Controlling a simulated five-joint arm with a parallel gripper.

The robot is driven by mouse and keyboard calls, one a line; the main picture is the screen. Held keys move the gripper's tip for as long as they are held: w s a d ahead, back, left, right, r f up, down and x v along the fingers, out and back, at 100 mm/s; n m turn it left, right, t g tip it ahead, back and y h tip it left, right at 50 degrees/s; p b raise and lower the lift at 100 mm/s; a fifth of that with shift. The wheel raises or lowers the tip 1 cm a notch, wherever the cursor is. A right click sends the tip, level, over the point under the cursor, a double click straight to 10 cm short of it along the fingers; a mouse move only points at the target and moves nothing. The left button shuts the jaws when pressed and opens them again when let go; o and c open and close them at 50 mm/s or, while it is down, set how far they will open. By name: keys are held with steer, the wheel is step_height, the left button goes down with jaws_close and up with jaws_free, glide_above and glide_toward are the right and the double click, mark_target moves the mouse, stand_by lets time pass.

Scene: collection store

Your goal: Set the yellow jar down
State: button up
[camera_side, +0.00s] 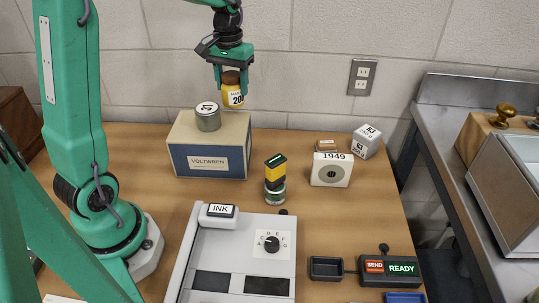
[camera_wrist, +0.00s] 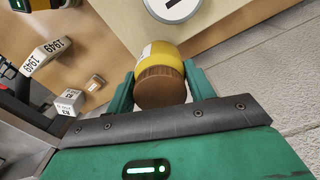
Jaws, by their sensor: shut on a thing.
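The yellow jar (camera_side: 233,96) has a brown lid and a white label with dark print. My gripper (camera_side: 232,80) is shut on it and holds it upright in the air, above and to the right of the VOLTWREN box in the side view. In the wrist view the jar (camera_wrist: 160,75) sits between both fingers of my gripper (camera_wrist: 158,88), lid towards the camera. The box top (camera_wrist: 215,22) shows beyond the jar there. I cannot tell the exact height of the jar above the surfaces.
A grey tin (camera_side: 208,122) stands on the VOLTWREN box (camera_side: 208,162). A yellow and black stack on a jar (camera_side: 275,175), a white 1949 block (camera_side: 331,176) and a grey cube (camera_side: 367,141) stand rightward. A control panel (camera_side: 250,285) lies in front. Table between box and stack is clear.

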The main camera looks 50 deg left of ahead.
steer(key=s+a+n, duration=0.9)
steer(key=s+a, duration=0.8)
steer(key=a, duration=0.2)
step_height(320, 180, down, 6)
steer(key=shift+r, duration=0.1)
steer(key=shift+f, duration=5)
steer(key=shift+f, duration=0.1)
steer(key=o, duration=1)
